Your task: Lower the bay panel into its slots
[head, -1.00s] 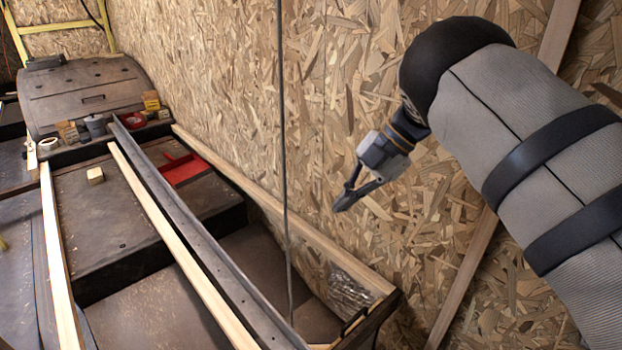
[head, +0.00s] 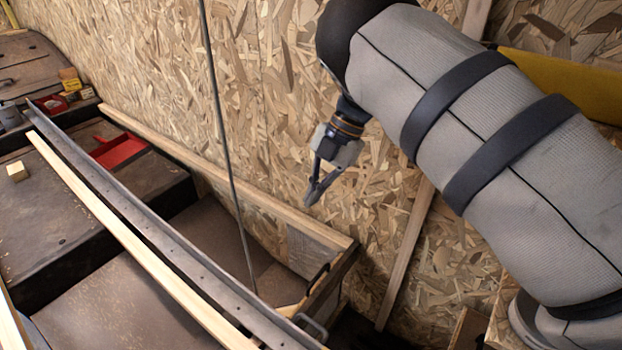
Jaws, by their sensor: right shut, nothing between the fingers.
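A dark panel edge with a black handle (head: 318,279) stands across the near right end of the long bay. I cannot tell whether this is the bay panel or whether it sits in slots. My right gripper (head: 312,198) is shut and empty. It hangs in front of the chipboard wall, above and apart from the handle. My left gripper is out of view.
A thin dark cable (head: 227,150) hangs down into the bay. A grey metal rail (head: 130,207) and a pale wooden strip (head: 125,240) run along it. A red tray (head: 119,151) and a small wood block (head: 17,171) lie farther back. The chipboard wall (head: 150,60) bounds the far side.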

